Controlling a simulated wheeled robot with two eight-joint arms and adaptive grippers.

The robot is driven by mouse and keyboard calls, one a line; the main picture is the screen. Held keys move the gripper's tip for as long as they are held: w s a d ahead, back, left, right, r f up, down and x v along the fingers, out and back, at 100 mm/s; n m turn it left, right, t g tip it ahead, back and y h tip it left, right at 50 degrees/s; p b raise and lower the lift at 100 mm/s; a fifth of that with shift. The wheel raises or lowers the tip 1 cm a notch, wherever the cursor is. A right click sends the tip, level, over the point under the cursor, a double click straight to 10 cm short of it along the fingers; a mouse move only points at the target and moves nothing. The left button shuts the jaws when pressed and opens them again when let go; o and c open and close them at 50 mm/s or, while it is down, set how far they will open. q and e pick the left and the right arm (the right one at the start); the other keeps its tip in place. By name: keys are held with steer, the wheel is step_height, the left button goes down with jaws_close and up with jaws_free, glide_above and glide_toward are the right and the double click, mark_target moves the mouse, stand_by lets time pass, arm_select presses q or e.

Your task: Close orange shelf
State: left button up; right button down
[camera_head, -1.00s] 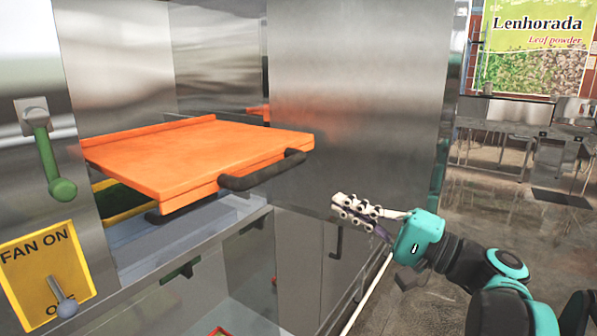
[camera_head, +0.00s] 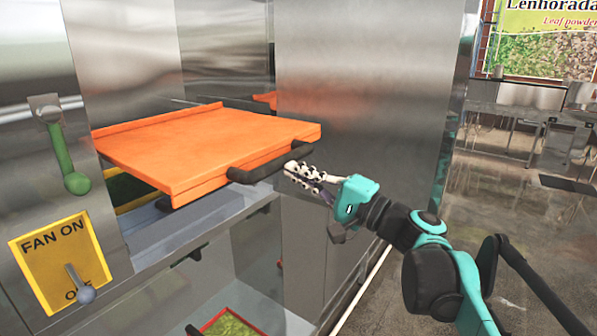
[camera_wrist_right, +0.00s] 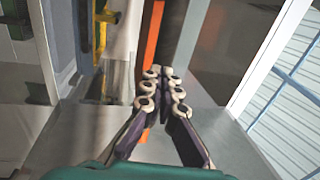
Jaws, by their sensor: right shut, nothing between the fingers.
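The orange shelf (camera_head: 205,145) sticks out of the metal cabinet in the head view, with a dark handle (camera_head: 272,167) along its front edge. Its orange edge also shows in the right wrist view (camera_wrist_right: 153,45), just beyond the fingers. My right gripper (camera_head: 290,170) is shut and empty. It is close to the right end of the handle; I cannot tell whether it touches. In the right wrist view its fingertips (camera_wrist_right: 161,73) are together. My left gripper is not in view.
A yellow fan switch plate (camera_head: 62,262) and a green lever (camera_head: 66,155) are on the cabinet at left. A yellow-edged tray (camera_head: 135,204) lies under the shelf. A red-rimmed tray (camera_head: 225,314) is lower down. Open floor (camera_head: 500,225) lies to the right.

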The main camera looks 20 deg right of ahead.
steer(key=shift+w, duration=0.1)
steer(key=f+x, duration=0.3)
steer(key=x, duration=1.3)
steer(key=w+a+f+x, duration=0.1)
steer(key=f+x, duration=0.2)
steer(key=x, duration=1.3)
